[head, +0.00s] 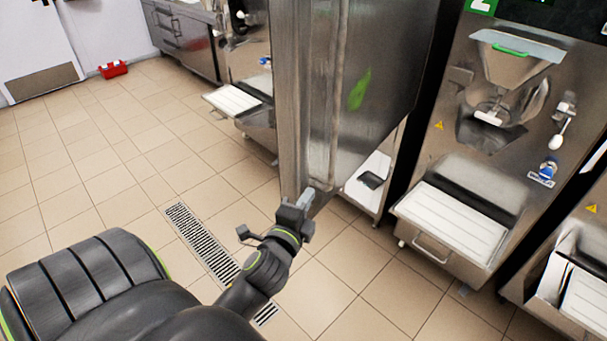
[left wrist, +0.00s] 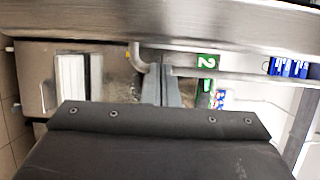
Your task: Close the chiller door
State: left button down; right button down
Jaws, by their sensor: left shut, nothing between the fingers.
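The chiller door (head: 385,75) is a tall stainless steel panel in the middle of the head view. It stands out into the room, with its thick vertical edge (head: 308,90) towards me. My left gripper (head: 307,196) is at the lower end of that edge, with its fingers shut and empty. In the left wrist view the shut fingers (left wrist: 161,88) point to a steel edge (left wrist: 160,20) that crosses the top of the picture. I cannot tell whether they touch it. The chiller's inside is not visible. My right gripper is in neither view.
A batch freezer (head: 500,110) with a white drip tray (head: 455,222) stands right of the door. Another steel machine with a white tray (head: 232,100) stands behind, to the left. A floor drain grate (head: 205,240) lies left of my gripper.

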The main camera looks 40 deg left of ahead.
aim_at(316, 183)
pick_arm(q)
jog(key=p+x, duration=0.1)
jog(key=x, duration=0.4)
jog(key=shift+w, duration=0.35)
jog(key=shift+w+a, duration=0.1)
